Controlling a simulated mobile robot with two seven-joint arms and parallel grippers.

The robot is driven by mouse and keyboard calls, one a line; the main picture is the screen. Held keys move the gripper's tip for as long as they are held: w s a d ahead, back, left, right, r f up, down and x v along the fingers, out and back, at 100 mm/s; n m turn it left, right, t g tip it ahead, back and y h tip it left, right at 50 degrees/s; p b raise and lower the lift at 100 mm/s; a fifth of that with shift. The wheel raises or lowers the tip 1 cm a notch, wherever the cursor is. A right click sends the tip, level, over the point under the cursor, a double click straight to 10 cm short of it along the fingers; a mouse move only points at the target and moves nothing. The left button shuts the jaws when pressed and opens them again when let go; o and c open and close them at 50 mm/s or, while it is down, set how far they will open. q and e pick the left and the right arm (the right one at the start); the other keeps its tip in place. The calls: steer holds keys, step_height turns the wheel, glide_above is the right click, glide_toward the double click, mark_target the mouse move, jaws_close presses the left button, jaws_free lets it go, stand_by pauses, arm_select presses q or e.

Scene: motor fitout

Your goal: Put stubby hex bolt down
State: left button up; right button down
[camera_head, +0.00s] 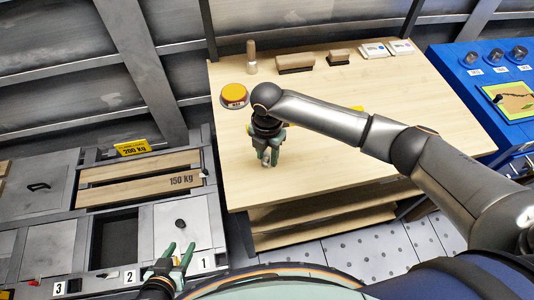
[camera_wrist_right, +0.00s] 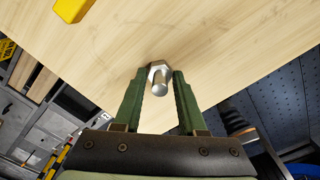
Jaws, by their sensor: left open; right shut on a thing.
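The stubby hex bolt (camera_wrist_right: 160,78) is silver with a hex head and a short thick shank. It sits between the fingertips of my right gripper (camera_wrist_right: 158,88), which is shut on it. In the head view my right gripper (camera_head: 267,160) points down over the left part of the wooden table (camera_head: 310,140), and the bolt (camera_head: 266,164) shows small at its tips. I cannot tell whether the bolt touches the tabletop. My left gripper (camera_head: 180,254) is open and empty at the lower left, over the grey drawer unit near label 1.
A yellow block (camera_wrist_right: 73,8) lies on the tabletop. A blue panel (camera_head: 490,85) is at right. The table's front middle is clear.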

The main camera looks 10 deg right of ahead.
mark_target(267, 154)
steer(key=shift+f, duration=0.15)
steer(key=shift+c, duration=2.4)
jaws_free()
step_height(267, 154, up, 12)
steer(key=shift+r, duration=0.25)
